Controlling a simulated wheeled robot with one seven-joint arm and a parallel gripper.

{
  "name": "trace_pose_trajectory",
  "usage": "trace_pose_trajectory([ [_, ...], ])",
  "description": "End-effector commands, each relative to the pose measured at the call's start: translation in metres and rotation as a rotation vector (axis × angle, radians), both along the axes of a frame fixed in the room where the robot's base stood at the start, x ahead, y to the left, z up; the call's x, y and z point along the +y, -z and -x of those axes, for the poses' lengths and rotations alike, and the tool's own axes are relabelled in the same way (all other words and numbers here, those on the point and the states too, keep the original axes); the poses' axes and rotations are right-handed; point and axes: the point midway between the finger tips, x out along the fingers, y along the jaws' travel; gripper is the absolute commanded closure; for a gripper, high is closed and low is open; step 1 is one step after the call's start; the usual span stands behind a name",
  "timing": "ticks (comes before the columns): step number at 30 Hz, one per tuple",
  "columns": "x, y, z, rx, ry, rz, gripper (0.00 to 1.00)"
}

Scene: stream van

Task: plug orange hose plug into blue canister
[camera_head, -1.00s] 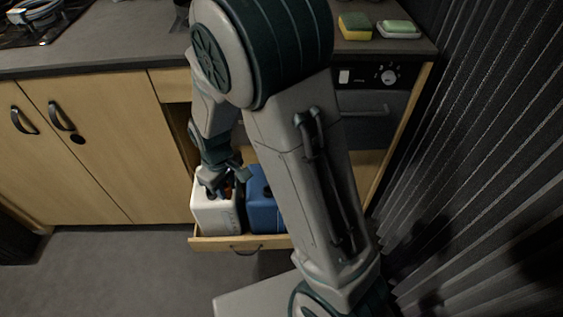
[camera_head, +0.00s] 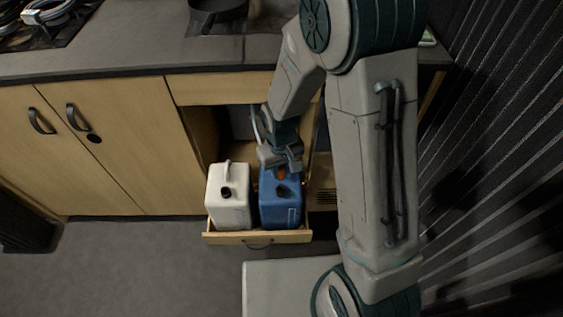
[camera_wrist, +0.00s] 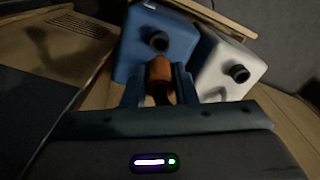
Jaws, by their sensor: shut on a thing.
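The blue canister (camera_head: 280,215) stands in the pulled-out drawer, on the right of the white canister. Its dark neck shows in the wrist view (camera_wrist: 158,40), just beyond the plug. My gripper (camera_head: 281,164) is shut on the orange hose plug (camera_head: 282,173) over the back part of the blue canister. In the wrist view the plug (camera_wrist: 159,78) sits between both fingers and appears apart from the neck. A pale hose (camera_head: 255,122) runs up behind my gripper into the cabinet opening.
The white canister (camera_head: 229,205), with a handle and dark neck, stands close beside the blue one. The drawer front (camera_head: 232,238) bounds both canisters. A pan (camera_head: 217,15) sits on the counter (camera_head: 150,50) above. A dark curtain (camera_head: 500,150) hangs at right.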

Motion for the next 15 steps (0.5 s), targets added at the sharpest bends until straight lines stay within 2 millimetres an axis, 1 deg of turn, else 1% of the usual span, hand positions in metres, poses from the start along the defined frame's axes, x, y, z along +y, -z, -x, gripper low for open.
trace_pose_trajectory([
  [10, -0.0001, 0.0018, 0.0002, 0.0, 0.0, 0.0, 1.0],
  [15, -0.0001, 0.0096, 0.0003, 0.001, -0.001, 0.0, 1.0],
])
